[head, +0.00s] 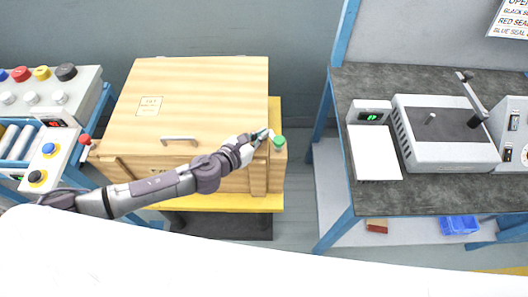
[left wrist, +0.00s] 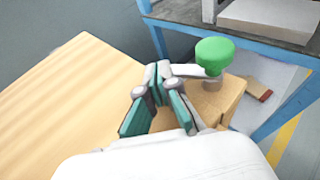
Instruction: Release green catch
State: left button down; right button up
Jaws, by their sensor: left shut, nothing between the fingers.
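The green catch (head: 279,142) is a round green knob at the front right corner of a wooden crate (head: 215,95) with a closed lid. In the left wrist view the green knob (left wrist: 215,54) stands on a short post at the right. My left gripper (head: 266,134) is shut and empty, just left of the knob. In the left wrist view its fingers (left wrist: 160,85) lie over the crate's corner, and whether they touch the catch cannot be told. My right gripper is not in view.
A red knob (head: 85,139) sits at the crate's left front corner. The lid has a metal handle (head: 180,139). A button panel (head: 45,88) stands at the left. A dark bench (head: 430,195) with a grey machine (head: 445,150) stands at the right, beyond a floor gap.

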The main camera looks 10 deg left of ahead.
pick_arm(q)
jog(key=shift+s+d, duration=0.1)
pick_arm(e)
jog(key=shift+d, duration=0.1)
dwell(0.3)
pick_arm(q)
jog(key=shift+s+d+p, duration=0.35)
jog(key=shift+s+d, duration=0.1)
jog(key=shift+d, duration=0.1)
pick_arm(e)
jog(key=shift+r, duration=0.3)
pick_arm(q)
jog(key=shift+a, duration=0.1)
